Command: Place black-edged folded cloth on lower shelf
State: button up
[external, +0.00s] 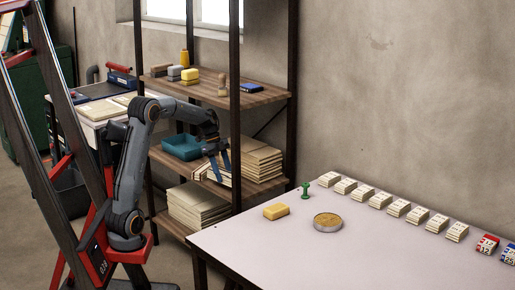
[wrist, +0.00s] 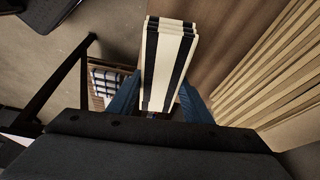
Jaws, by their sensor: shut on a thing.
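The black-edged folded cloth (wrist: 166,55) is a narrow cream block with dark bands along its length. My gripper (wrist: 158,98) is shut on it, a blue finger on each side. In the external view, my gripper (external: 217,160) reaches in at the front of the rack's middle shelf, left of a stack of cream folded cloths (external: 262,158). I cannot tell whether the held cloth touches the shelf board. The lower shelf (external: 172,226) is below, with a wide pile of cream folded cloths (external: 197,203) on it.
A teal bin (external: 182,147) stands on the middle shelf behind my gripper. Dark rack posts (external: 236,110) stand close to my arm. A white table (external: 300,245) is in front at right. In the wrist view, stacked cloths (wrist: 275,75) lie close at right and a checked cloth (wrist: 106,84) shows lower left.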

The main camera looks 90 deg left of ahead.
jog(key=shift+w+a+f+m+p, duration=0.2)
jog(key=shift+w+a+m, duration=0.15)
jog(key=shift+w, duration=0.2)
jog(key=shift+w+a+f+m+p, duration=0.15)
jog(key=shift+w+a+m, duration=0.2)
jog(key=shift+w, duration=0.2)
jog(key=shift+w+f+b, duration=0.1)
jog(key=shift+f+b, duration=0.95)
jog(key=shift+f, duration=0.5)
jog(key=o, duration=1.2)
jog(key=shift+f, duration=0.1)
jog(key=shift+p+v, duration=1.1)
jog(key=shift+v, duration=1.1)
jog(key=shift+a, duration=0.1)
